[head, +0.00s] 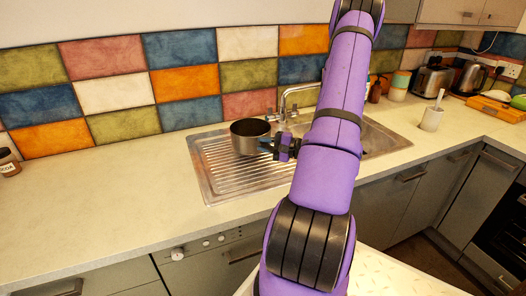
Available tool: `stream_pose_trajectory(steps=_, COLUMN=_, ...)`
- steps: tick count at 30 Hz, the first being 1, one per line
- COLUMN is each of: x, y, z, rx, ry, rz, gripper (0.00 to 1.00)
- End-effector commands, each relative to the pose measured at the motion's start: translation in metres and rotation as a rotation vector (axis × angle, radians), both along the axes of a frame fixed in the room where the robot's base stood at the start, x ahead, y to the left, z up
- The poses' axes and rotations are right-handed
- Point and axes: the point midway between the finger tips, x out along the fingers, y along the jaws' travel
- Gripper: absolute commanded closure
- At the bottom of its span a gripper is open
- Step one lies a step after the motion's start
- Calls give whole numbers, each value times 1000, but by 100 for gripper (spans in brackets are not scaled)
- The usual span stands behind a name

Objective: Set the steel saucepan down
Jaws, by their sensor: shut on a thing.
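The steel saucepan (248,144) is in the head view, upright, over the ribbed drainer (218,178) at the left part of the steel sink unit. I cannot tell whether its base touches the drainer or hangs just above it. My gripper (272,146) is at the right side of the pan, shut on its handle, which is mostly hidden by the jaws. My purple arm hides part of the sink.
A tap (290,100) stands close behind the pan and gripper. The counter (110,212) to the left is clear except for a cocoa jar (8,163) at the far left. A white utensil pot (432,119), a toaster (432,80) and an orange board (497,106) stand on the right.

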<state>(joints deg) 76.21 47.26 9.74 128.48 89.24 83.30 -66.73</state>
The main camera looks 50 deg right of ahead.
Motion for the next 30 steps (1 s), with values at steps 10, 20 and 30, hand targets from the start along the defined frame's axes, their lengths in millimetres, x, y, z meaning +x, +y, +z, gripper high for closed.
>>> stream_pose_trajectory(steps=10, x=13, y=-10, z=-9, rx=1, ry=-1, rz=1, gripper=100)
stream_pose_trajectory(steps=20, x=12, y=-10, z=-36, rx=-1, ry=-2, rz=1, gripper=100)
stream_pose_trajectory(steps=30, x=12, y=-10, z=-39, rx=-1, ry=0, rz=0, gripper=72)
